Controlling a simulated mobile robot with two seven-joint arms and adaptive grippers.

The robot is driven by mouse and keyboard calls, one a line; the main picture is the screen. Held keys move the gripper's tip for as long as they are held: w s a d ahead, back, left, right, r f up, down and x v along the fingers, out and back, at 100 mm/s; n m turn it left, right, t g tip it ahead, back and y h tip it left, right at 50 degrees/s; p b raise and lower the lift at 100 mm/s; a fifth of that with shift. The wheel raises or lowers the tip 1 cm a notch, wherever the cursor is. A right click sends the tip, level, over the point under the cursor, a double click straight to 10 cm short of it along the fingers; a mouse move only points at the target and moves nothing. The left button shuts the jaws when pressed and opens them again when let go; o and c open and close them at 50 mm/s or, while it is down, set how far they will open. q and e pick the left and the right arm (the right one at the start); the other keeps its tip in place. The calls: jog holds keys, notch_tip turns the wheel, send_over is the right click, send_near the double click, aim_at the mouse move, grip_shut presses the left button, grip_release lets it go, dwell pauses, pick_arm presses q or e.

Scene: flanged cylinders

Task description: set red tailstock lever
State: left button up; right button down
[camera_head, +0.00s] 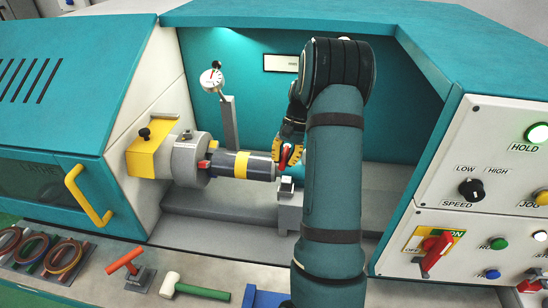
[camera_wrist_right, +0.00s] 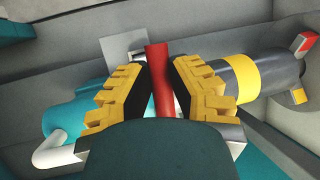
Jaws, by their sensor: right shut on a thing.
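The red tailstock lever (camera_head: 284,156) stands at the right end of the grey cylinder with the yellow band (camera_head: 241,164). My right gripper (camera_head: 289,143) reaches down to it from behind my teal arm. In the right wrist view, the red lever (camera_wrist_right: 157,75) stands between the two yellow-padded fingers of my right gripper (camera_wrist_right: 160,68), which are shut on it. The lever's lower end is hidden by the gripper. The banded cylinder (camera_wrist_right: 240,72) lies to the right there. My left gripper is not in view.
A yellow chuck block (camera_head: 148,158) and a dial gauge (camera_head: 211,80) stand left of the arm. A control panel (camera_head: 490,180) with knobs and a red switch is at right. A green-handled mallet (camera_head: 200,291) and a red-handled tool (camera_head: 125,260) lie in front.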

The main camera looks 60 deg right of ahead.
jog(key=shift+s+f, duration=0.1)
jog(key=shift+s, duration=0.05)
dwell(0.3)
jog(key=c, duration=0.9)
grip_release()
jog(key=shift+o, duration=0.2)
jog(key=v, duration=1.2)
